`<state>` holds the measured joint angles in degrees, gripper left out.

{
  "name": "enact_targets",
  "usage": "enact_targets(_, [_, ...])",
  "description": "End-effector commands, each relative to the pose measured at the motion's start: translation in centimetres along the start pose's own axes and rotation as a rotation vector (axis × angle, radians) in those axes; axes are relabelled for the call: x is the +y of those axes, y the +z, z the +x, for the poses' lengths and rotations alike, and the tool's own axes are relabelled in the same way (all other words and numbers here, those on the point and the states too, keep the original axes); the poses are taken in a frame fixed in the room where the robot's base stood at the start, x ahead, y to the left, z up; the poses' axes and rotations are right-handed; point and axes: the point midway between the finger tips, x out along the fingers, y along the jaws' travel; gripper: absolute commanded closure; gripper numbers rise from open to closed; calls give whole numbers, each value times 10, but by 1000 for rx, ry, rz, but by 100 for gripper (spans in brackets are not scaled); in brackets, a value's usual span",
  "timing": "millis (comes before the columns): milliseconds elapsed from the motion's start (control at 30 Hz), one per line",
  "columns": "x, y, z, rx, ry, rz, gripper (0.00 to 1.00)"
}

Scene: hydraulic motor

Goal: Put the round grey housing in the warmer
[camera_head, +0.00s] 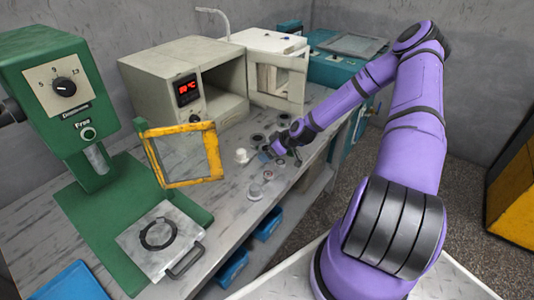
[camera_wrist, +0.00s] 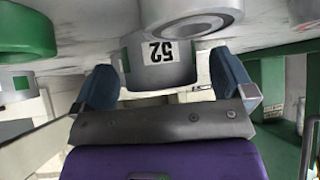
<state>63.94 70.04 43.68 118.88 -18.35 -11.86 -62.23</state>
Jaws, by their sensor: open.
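The warmer (camera_head: 160,75) is the beige box with a red display on the bench; its front is open and its chamber looks empty. A pale windowed door (camera_head: 290,92) stands open at its right. My gripper (camera_head: 279,152) is low over the bench, in front and to the right of the warmer. In the wrist view my gripper (camera_wrist: 163,82) is open, with blue fingertips on either side of a round grey part labelled 52 (camera_wrist: 160,66), likely the grey housing. I cannot tell whether the fingers touch it. Its head-view position is unclear, partly hidden by my gripper.
Several small round parts stand on the bench near my gripper, including a white one (camera_head: 242,156) and a metallic one (camera_head: 255,192). A green press (camera_head: 65,95) with a yellow-framed guard (camera_head: 182,183) stands left. A green ring (camera_wrist: 25,35) lies nearby in the wrist view.

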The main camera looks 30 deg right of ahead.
Motion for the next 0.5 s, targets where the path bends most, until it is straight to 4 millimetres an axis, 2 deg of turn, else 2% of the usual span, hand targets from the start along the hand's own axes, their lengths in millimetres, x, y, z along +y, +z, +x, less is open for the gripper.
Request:
enact_targets(100, [0, 0, 8, 0, 0, 0, 0])
enact_targets(267, [0, 0, 8, 0, 1, 0, 0])
enact_targets(367, [0, 0, 8, 0, 0, 0, 18])
enact_targets(500, [0, 0, 8, 0, 1, 0, 51])
